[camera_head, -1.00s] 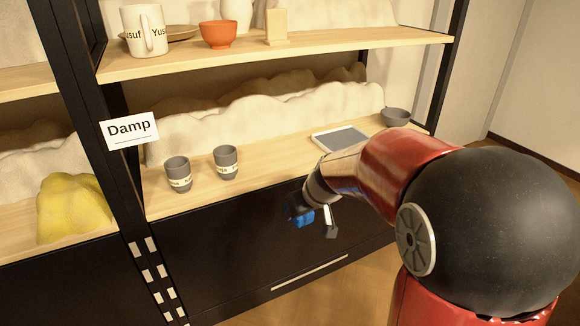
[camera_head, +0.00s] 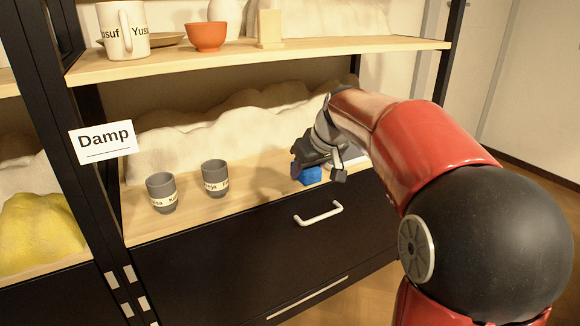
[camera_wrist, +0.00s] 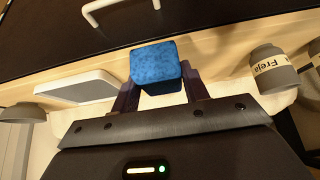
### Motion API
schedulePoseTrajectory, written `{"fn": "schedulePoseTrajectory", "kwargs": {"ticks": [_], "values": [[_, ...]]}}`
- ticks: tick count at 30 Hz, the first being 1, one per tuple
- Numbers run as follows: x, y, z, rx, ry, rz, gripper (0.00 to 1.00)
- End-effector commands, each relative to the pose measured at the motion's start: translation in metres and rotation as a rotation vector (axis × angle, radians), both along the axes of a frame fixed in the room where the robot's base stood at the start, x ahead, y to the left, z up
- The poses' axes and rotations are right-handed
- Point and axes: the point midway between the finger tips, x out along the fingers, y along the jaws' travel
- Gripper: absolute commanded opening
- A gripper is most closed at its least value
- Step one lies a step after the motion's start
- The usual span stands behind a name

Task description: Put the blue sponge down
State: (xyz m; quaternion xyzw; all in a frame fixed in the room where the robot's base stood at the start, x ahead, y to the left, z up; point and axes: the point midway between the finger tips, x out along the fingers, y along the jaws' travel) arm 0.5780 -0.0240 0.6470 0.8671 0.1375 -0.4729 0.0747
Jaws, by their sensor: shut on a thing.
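The blue sponge (camera_head: 311,175) is a small block held between the fingers of my gripper (camera_head: 304,168), at the front of the lower shelf (camera_head: 255,190). In the wrist view the sponge (camera_wrist: 155,66) sits between the two dark fingers (camera_wrist: 156,92), with the pale shelf edge and dark drawer front beyond it. My gripper is shut on it. I cannot tell whether the sponge's underside touches the shelf or is just above it.
Two grey labelled cups (camera_head: 161,193) (camera_head: 215,178) stand left of my gripper. A white-rimmed grey tray (camera_wrist: 75,88) and a grey bowl (camera_wrist: 25,112) lie on the other side. A drawer handle (camera_head: 319,214) is below. The upper shelf (camera_head: 270,55) hangs above.

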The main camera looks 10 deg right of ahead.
Motion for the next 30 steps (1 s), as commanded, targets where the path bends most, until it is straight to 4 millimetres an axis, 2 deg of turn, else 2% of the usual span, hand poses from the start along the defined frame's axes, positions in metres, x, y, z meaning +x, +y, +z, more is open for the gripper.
{"fn": "schedulePoseTrajectory", "kwargs": {"ticks": [1,3,9,16,22,30], "values": [[0.014,0.005,-0.001,0.0,0.001,0.003,0.27],[0.031,0.011,-0.001,0.001,0.001,0.003,0.27],[0.062,0.02,0.0,0.001,-0.001,0.001,0.27],[0.077,0.025,-0.001,-0.001,0.0,0.001,0.27],[0.075,0.024,-0.034,0.0,0.002,-0.001,0.27],[0.075,0.024,-0.035,0.0,-0.001,-0.001,0.27]]}}
